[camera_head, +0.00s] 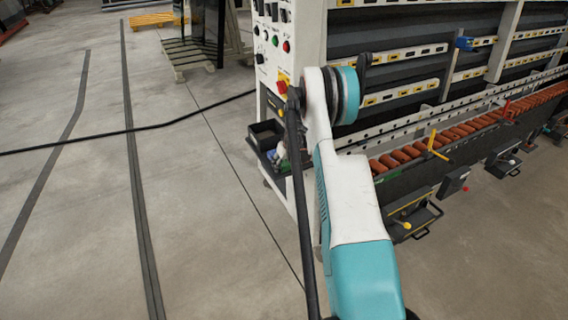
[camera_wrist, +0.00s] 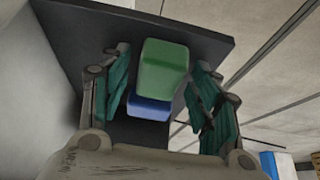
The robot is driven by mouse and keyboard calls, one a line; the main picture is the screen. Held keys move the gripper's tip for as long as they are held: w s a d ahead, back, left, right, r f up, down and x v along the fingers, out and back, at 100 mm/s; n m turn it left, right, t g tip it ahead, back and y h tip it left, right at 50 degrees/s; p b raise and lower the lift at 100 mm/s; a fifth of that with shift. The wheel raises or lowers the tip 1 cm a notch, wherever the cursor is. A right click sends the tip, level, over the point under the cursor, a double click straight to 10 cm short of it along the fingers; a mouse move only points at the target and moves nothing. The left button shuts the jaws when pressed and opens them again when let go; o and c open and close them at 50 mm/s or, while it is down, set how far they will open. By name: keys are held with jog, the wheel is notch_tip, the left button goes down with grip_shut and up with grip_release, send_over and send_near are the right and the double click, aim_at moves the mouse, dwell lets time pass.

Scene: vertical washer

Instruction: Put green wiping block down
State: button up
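The green wiping block (camera_wrist: 163,68) is in the upper middle of the wrist view, over a dark flat surface (camera_wrist: 75,40). A blue block (camera_wrist: 150,107) shows just below it in the picture, partly covered by it. My gripper (camera_wrist: 160,85) has its two teal fingers spread on either side of the blocks. A dark gap shows between the left finger and the green block; the right finger is close to the block, and contact there is unclear.
The washer's white control cabinet (camera_head: 300,30) stands beside my arm, with a small black bin (camera_head: 265,134) on its side. The roller conveyor (camera_head: 450,137) runs off to the right. A black cable (camera_head: 130,129) crosses the floor. Open floor lies at left.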

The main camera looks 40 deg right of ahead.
jog(key=shift+r, duration=0.3)
jog(key=p+v, duration=0.3)
jog(key=v, duration=0.8)
jog(key=shift+s+r, duration=0.25)
jog(key=shift+r, duration=0.05)
